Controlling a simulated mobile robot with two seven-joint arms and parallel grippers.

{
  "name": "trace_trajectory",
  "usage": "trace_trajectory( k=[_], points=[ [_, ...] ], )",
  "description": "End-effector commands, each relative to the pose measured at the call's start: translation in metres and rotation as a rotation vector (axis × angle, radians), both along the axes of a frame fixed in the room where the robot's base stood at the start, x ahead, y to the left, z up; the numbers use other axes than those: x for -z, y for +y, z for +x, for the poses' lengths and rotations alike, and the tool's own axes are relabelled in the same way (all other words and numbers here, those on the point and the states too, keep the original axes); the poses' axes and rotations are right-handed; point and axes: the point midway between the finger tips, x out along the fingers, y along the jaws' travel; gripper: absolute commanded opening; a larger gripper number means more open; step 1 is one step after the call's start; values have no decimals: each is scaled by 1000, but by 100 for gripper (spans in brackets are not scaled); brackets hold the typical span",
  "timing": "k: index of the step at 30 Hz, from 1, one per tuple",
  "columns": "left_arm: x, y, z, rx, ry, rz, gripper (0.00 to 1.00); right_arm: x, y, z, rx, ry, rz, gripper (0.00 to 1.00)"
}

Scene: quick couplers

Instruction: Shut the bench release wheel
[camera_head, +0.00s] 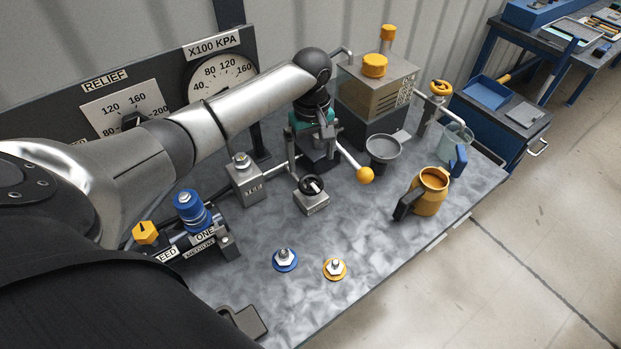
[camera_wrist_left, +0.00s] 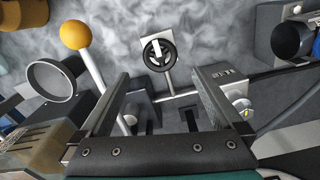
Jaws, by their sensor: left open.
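A small black handwheel (camera_head: 312,185) sits on a pale grey valve block (camera_head: 315,203) on the bench, with a pipe running from it. In the left wrist view the wheel (camera_wrist_left: 159,52) shows from above, beyond the fingertips. A white bar or mark crosses the wheel. My left gripper (camera_head: 318,160) is above the bench, behind the wheel in the head view. In the left wrist view its fingers (camera_wrist_left: 164,85) are spread, with nothing held between them. The wheel is apart from both fingers. My right gripper does not show.
A lever with a yellow ball (camera_head: 366,175) stands right of the wheel, near a grey funnel (camera_head: 383,148). A grey block (camera_head: 243,178) is to the left. An orange jug (camera_head: 431,192) and blue and orange fittings (camera_head: 285,260) stand on the bench (camera_head: 390,260). Gauges (camera_head: 221,75) line the back.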

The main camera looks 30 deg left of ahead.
Motion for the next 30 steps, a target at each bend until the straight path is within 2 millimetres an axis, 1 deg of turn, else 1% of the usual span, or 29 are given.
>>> trace_trajectory(
  k=[1, 6, 9, 12, 18, 25, 26, 30],
  points=[
    [13, 0, -1, -1, 4, 1, 100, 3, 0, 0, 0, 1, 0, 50],
    [49, 0, -1, 0, 3, 1, 100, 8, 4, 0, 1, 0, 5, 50],
    [65, 0, -1, -1, 1, 2, 100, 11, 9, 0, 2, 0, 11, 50],
    [76, 0, 0, 0, 0, 1, 100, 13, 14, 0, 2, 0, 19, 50],
    [86, 0, 0, 2, -2, 1, 100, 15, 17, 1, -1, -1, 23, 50],
    [86, 0, 0, 2, -2, 1, 100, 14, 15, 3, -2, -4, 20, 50],
    [86, 0, 0, 2, -2, 1, 98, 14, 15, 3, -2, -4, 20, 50],
    [86, 0, 0, 1, -2, 1, 82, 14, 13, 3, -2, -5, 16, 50]
  ],
)
